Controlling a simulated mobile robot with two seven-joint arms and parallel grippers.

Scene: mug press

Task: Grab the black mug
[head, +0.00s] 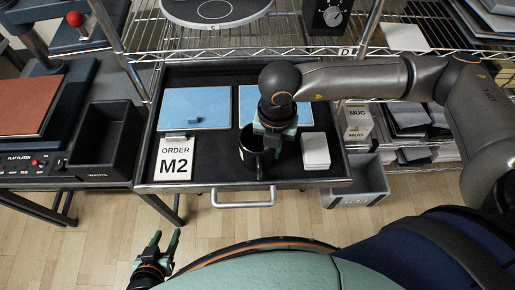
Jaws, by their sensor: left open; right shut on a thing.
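The black mug (252,160) stands in the dark drawer tray, below the blue mats. My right gripper (270,146) reaches down over the mug from above and is shut on it; the fingers cover part of its right side. The mug looks upright, and I cannot tell whether it touches the tray floor. My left gripper (158,250) is open and empty, low in the view over the wooden floor, well apart from the mug.
A white stack (315,150) sits close to the right of the mug. An "ORDER M2" card (175,158) stands at the left. Blue mats (195,108) lie behind. A drawer handle (244,204) runs along the front. A grey bin (362,182) is at the right.

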